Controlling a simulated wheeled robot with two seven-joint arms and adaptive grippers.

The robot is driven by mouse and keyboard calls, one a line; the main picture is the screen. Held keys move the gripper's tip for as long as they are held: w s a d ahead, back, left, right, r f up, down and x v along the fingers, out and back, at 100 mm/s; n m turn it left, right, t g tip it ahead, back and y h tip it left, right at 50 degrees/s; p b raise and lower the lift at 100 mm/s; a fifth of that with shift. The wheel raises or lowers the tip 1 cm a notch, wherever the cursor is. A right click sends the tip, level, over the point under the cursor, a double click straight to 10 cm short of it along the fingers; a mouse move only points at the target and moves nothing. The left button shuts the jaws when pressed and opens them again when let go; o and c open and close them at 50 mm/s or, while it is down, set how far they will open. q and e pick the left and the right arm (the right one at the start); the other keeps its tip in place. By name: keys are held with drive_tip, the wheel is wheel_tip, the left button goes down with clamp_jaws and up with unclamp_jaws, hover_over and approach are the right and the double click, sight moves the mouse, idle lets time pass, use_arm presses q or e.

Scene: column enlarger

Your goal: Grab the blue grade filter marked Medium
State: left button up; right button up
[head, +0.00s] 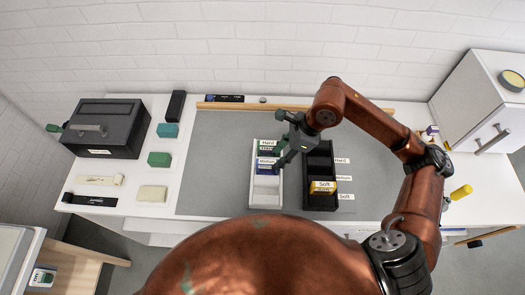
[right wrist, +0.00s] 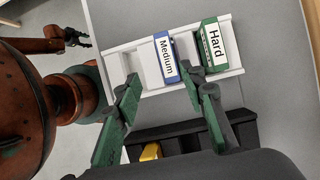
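The blue filter marked Medium (head: 265,165) stands in the middle slot of a white tray (head: 265,200). It also shows in the right wrist view (right wrist: 166,57), label up. The green filter marked Hard (head: 267,145) stands in the slot beside it (right wrist: 213,45). The tray's third slot is empty. My right gripper (head: 281,141) is open and empty above the tray. In the right wrist view its green-padded fingers (right wrist: 160,84) are spread, with the blue filter beyond the gap, nearer the right-hand finger. My left gripper (right wrist: 78,38) shows small there, its two fingers apart and empty.
A black tray (head: 320,208) stands to the right, with the yellow Soft filter (head: 322,187) in its front slot. A dark box (head: 105,130), green blocks (head: 159,159) and a cream block (head: 152,193) lie left. The grey mat (head: 215,170) has free room.

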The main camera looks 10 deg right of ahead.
sight(268, 162)
drive_tip(key=shift+w+d+f, duration=0.1)
drive_tip(key=shift+w, duration=0.25)
drive_tip(key=shift+x, duration=1.2)
drive_tip(key=x, duration=0.1)
drive_tip(key=p+x, duration=0.1)
drive_tip(key=x, duration=0.2)
drive_tip(key=shift+w+a, duration=0.35)
drive_tip(key=shift+a+f, duration=0.1)
drive_tip(key=shift+f, duration=0.2)
use_arm(q)
drive_tip(key=shift+s+a+r, duration=0.1)
drive_tip(key=shift+s+r, duration=0.35)
drive_tip(key=shift+r, duration=0.2)
drive_tip(key=shift+s, duration=0.25)
use_arm(e)
clamp_jaws()
